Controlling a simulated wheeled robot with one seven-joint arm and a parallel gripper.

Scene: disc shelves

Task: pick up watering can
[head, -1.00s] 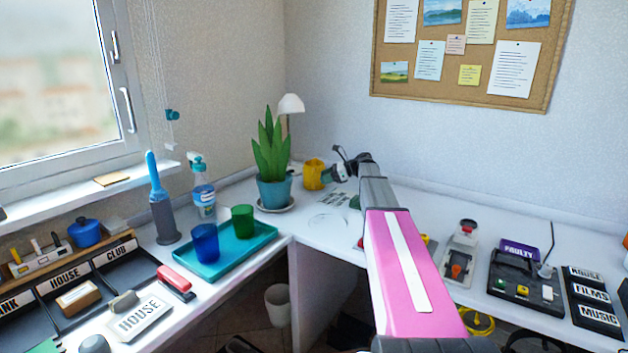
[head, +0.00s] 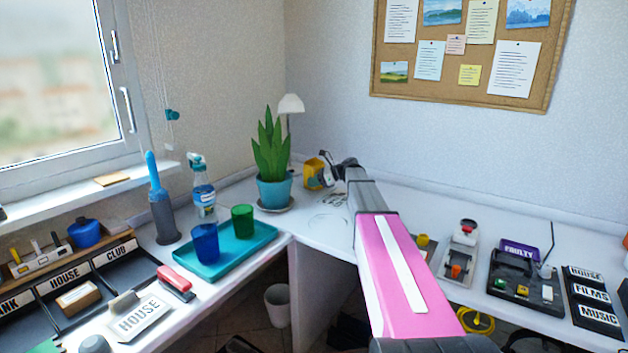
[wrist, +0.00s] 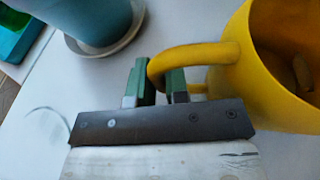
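The yellow watering can (head: 312,172) stands on the white desk near the back corner, right of the potted plant. In the wrist view its open body (wrist: 262,95) fills the right side, and its looped handle (wrist: 205,54) reaches left to my gripper. My gripper (wrist: 160,82) has its two green fingers close together, one on each side of the handle's outer bend, with the handle filling the gap. It looks shut on the handle. In the head view my gripper (head: 328,172) partly covers the can. No spout shows.
The teal plant pot (head: 274,192) on its saucer stands close left of the can. A teal tray (head: 225,258) holds a blue cup (head: 205,243) and a green cup (head: 242,221). A white lamp (head: 291,104) is behind. Small devices (head: 525,278) lie on the right desk.

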